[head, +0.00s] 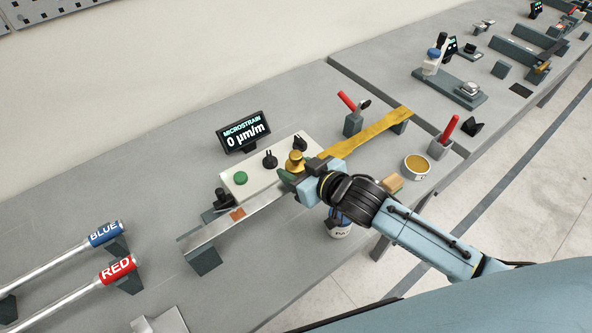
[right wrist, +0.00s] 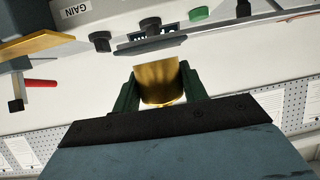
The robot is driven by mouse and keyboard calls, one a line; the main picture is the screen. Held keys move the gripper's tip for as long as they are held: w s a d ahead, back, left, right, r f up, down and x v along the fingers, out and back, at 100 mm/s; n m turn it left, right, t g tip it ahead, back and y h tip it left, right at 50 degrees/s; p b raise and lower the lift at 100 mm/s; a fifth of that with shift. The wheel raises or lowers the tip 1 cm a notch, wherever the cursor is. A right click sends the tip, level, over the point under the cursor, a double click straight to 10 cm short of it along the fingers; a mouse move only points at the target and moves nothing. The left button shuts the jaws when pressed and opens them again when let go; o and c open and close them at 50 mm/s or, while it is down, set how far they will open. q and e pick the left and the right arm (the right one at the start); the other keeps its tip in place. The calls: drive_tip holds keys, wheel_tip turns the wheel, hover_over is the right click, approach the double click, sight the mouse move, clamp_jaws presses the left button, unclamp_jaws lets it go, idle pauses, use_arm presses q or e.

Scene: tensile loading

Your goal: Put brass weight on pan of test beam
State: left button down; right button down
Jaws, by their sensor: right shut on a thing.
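The brass weight (head: 295,160) is between the fingers of my right gripper (head: 290,175), which is shut on it; the right wrist view also shows the brass weight (right wrist: 158,82) between the two dark green fingers. In the head view it appears over the bench, by the front edge of the white control box. A long silver beam (head: 210,231) with an orange patch lies to its left, and a brass-coloured bar (head: 365,132) runs to the right. A thin dark grey plate (right wrist: 150,46) shows beside the weight in the wrist view; I cannot tell whether it is the pan or whether they touch. My left gripper is not in view.
The white control box (head: 265,176) has dark knobs and a green button. Its display (head: 244,131) reads 0 µm/m. Red-handled clamps (head: 440,139), a round gold-topped container (head: 417,165) and RED and BLUE rods (head: 117,268) stand around.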

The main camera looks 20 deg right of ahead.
drive_tip(key=shift+f, duration=0.3)
drive_tip(key=shift+f, duration=0.2)
drive_tip(key=c, duration=0.8)
unclamp_jaws()
drive_tip(key=shift+o, duration=0.2)
drive_tip(key=shift+r, duration=0.1)
drive_tip(key=v, duration=1.2)
